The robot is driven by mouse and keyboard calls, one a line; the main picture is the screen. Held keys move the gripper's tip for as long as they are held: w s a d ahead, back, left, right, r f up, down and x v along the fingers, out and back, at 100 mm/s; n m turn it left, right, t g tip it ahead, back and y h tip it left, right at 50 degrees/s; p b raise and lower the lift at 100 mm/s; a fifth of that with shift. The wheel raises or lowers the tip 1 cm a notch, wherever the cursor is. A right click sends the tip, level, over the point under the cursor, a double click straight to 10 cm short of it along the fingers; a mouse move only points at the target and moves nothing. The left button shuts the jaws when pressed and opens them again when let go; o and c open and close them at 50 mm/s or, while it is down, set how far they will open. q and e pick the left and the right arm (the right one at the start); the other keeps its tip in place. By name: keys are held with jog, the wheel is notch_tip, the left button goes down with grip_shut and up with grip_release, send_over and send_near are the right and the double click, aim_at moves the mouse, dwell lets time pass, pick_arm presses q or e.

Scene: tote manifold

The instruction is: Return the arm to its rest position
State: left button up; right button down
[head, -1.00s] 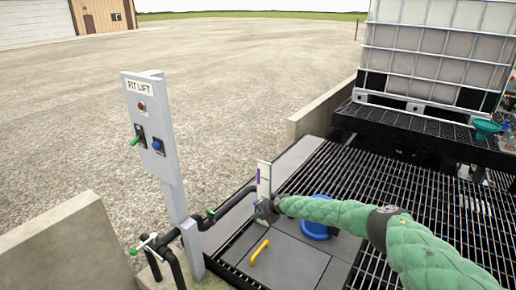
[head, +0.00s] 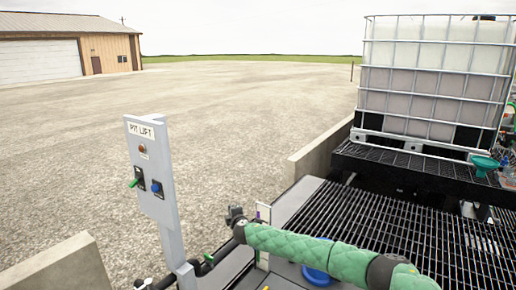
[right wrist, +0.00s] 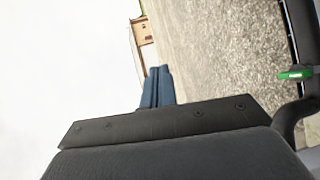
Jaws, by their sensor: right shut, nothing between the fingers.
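My right arm, in a green quilted sleeve, reaches in from the lower right of the head view. Its dark gripper (head: 236,214) is beside the top of a narrow white post, overlapping the gravel in the picture. In the right wrist view the two blue-grey fingers (right wrist: 157,86) lie together, shut with nothing between them, against gravel and sky. My left gripper is in neither view.
A grey PIT LIFT panel (head: 148,170) stands left of the gripper. The narrow white post (head: 263,212) and a blue round item (head: 317,276) are near the arm. A caged tank (head: 432,85) stands at right above dark grating (head: 365,225). Open gravel lies beyond.

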jog(key=s+d+f+m+g+h, duration=0.1)
jog(key=s+m+h, duration=0.1)
jog(key=s+m, duration=0.35)
jog(key=s+d+f+m+g+h, duration=0.1)
jog(key=s+f+m+g+h, duration=0.1)
jog(key=s+m, duration=0.35)
jog(key=s+d+f+m+g, duration=0.35)
jog(key=s+d+f, duration=0.85)
jog(key=s+f, duration=0.45)
jog(key=s+d+f+m+g, duration=0.3)
jog(key=s+d+f+m, duration=0.2)
jog(key=s+d+f, duration=0.95)
jog(key=s+f+g, duration=0.1)
jog(key=s+f, duration=0.4)
jog(key=s, duration=0.6)
jog(key=s+f+g, duration=0.2)
jog(key=s+f, duration=0.4)
jog(key=s, duration=0.5)
jog(key=s+f+g+h, duration=0.1)
jog(key=s+f, duration=0.4)
jog(key=s, duration=0.7)
jog(key=shift+f+m+g, duration=0.35)
jog(key=shift+f+m, duration=0.05)
jog(key=shift+m, duration=0.05)
jog(key=shift+d, duration=0.1)
